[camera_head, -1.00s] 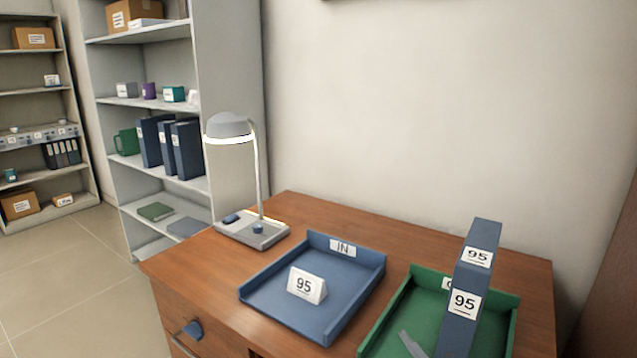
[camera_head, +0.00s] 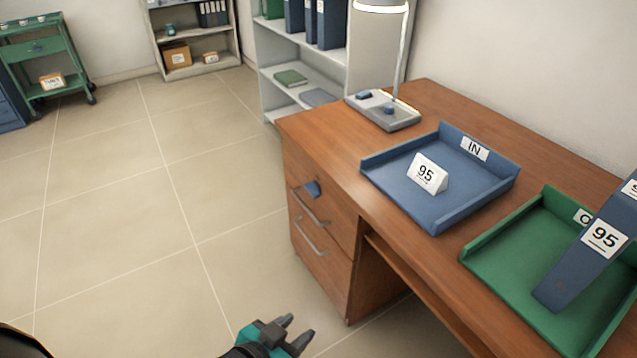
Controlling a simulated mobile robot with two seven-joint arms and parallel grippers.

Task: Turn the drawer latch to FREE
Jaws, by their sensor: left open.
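The drawer latch is a small blue knob (camera_head: 312,188) on the front of the upper drawer (camera_head: 328,211) of the brown desk, above that drawer's metal handle. Its FREE marking is too small to read. My left gripper (camera_head: 300,333) is at the bottom of the view, low in front of the desk. Its two grey fingers are open and empty, well apart from the latch. My right gripper is not in view.
On the desk (camera_head: 425,92) stand a lamp (camera_head: 385,110), a blue IN tray (camera_head: 430,210) with a 95 card (camera_head: 427,174), and a green tray (camera_head: 520,260) with a blue binder (camera_head: 590,250). A lower drawer (camera_head: 318,262) is below. The tiled floor (camera_head: 170,220) left of the desk is clear.

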